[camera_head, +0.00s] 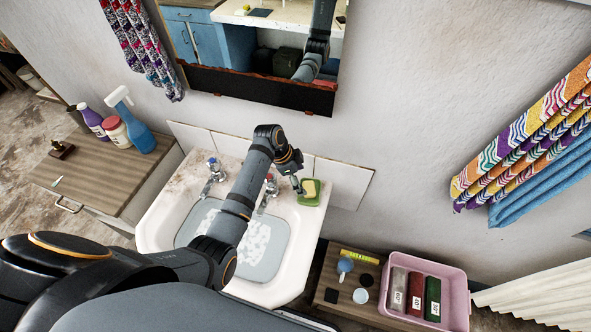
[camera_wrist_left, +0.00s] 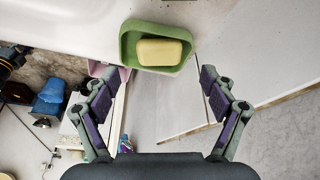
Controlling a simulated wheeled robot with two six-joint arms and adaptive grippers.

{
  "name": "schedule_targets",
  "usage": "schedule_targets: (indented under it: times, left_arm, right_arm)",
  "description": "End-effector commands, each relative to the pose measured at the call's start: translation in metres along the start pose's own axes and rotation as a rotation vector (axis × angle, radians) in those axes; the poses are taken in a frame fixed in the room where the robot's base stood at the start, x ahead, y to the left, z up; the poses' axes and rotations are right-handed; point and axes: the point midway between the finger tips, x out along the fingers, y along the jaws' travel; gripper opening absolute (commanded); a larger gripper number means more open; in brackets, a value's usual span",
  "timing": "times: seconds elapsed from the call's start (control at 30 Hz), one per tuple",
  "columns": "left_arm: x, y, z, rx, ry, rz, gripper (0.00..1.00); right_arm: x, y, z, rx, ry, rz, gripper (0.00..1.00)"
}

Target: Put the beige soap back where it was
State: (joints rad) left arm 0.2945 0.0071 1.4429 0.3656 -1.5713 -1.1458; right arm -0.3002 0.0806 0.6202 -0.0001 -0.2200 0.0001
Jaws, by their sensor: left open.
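The beige soap (camera_head: 310,187) lies in a green soap dish (camera_head: 308,201) on the back right corner of the white washbasin's rim. In the left wrist view the soap (camera_wrist_left: 160,52) sits inside the walls of the green dish (camera_wrist_left: 133,45). My left gripper (camera_head: 296,186) is right beside the dish, on its left in the head view. In the left wrist view its two fingers (camera_wrist_left: 160,82) are spread wide and empty, with the dish just ahead of them. My right gripper is not in view.
The washbasin (camera_head: 307,235) has two taps and a grey mat inside. A wooden cabinet (camera_head: 97,165) with bottles stands at left. A pink bin (camera_head: 456,287) with labelled items sits low at right. A mirror (camera_head: 258,85) and hanging towels (camera_head: 525,145) are on the wall.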

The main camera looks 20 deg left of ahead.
Motion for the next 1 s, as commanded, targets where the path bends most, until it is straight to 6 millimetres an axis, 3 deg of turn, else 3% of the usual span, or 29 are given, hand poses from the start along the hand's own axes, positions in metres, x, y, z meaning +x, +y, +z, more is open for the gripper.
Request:
schedule_targets:
  times: [0.2,0.4,1.0]
  left_arm:
    - [-0.05,-0.001,0.001,0.002,-0.001,-0.005,0.84]
    - [-0.074,0.0,0.001,0.001,-0.001,-0.001,0.84]
    - [-0.077,0.0,0.0,0.0,-0.001,0.001,0.84]
  right_arm:
    - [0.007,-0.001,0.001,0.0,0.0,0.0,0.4]
    - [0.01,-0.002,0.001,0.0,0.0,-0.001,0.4]
    - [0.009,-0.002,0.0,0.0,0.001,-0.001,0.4]
